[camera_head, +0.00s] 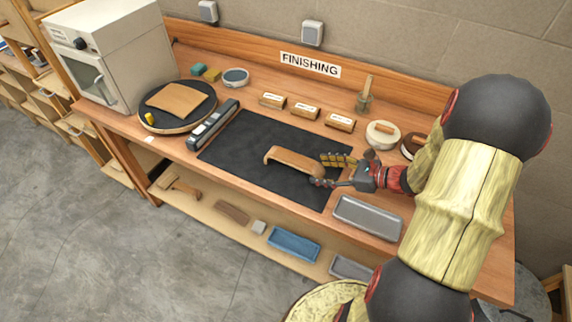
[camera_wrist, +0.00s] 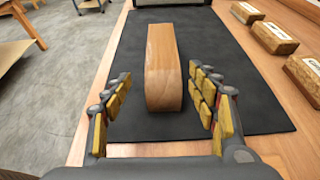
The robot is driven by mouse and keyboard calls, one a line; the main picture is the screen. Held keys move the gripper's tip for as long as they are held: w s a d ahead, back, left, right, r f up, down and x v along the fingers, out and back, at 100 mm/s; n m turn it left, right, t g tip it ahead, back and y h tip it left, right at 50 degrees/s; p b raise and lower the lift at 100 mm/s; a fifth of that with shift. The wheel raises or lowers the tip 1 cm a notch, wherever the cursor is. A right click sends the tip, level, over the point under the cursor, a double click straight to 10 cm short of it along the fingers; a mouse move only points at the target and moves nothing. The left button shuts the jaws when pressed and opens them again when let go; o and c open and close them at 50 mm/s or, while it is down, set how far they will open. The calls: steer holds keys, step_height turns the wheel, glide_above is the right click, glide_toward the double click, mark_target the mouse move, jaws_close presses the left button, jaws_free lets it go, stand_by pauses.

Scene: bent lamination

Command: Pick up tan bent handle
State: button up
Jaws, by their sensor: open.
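The tan bent handle (camera_head: 293,161) lies on the black mat (camera_head: 240,145) on the workbench, its bent shape showing as a low arch in the head view. In the wrist view the handle (camera_wrist: 163,68) runs away from me, with its near end just ahead of and between the fingers. My gripper (camera_head: 328,170) is at the handle's right end in the head view. In the wrist view my gripper (camera_wrist: 160,108) is open, with yellow-padded fingers on both sides of the handle's near end. I cannot tell whether a finger touches it.
A grey tray (camera_head: 367,218) lies right of the mat, near the front edge. Several labelled wooden blocks (camera_head: 305,111) line the back. A long dark tool (camera_head: 212,125) lies along the mat's left edge. A round turntable (camera_head: 178,107) with a tan sheet stands further left.

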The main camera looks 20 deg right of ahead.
mark_target(303, 164)
steer(key=shift+b+x, duration=1.35)
steer(key=shift+x, duration=2.65)
steer(key=shift+w+d, duration=0.1)
steer(key=shift+d, duration=0.05)
steer(key=shift+c, duration=1.1)
steer(key=c, duration=0.8)
steer(key=shift+c, duration=0.3)
steer(key=shift+r, duration=0.1)
steer(key=shift+c, duration=0.2)
